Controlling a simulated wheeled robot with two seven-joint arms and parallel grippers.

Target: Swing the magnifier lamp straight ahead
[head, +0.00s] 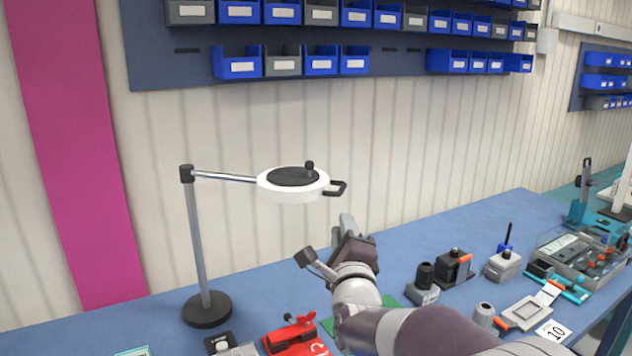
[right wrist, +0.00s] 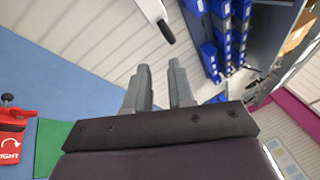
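The magnifier lamp has a white ring head (head: 293,190) with a dark top and knob, and a small black loop handle (head: 340,187) on its right side. A thin horizontal arm (head: 225,177) joins the head to an upright grey post (head: 197,240) on a round black base (head: 207,309). The arm points right in the head view. My right gripper (head: 347,222) is below and slightly right of the handle, apart from it. In the right wrist view its two fingers (right wrist: 160,85) stand apart with nothing between them; the black handle (right wrist: 167,32) shows beyond them. My left gripper is out of view.
A red fixture (head: 292,339) and a green mat (head: 390,302) lie on the blue bench (head: 420,245) near my right arm. Dark and grey tools (head: 455,269) and a parts tray (head: 575,255) stand farther right. Blue bins (head: 237,66) hang on the back wall.

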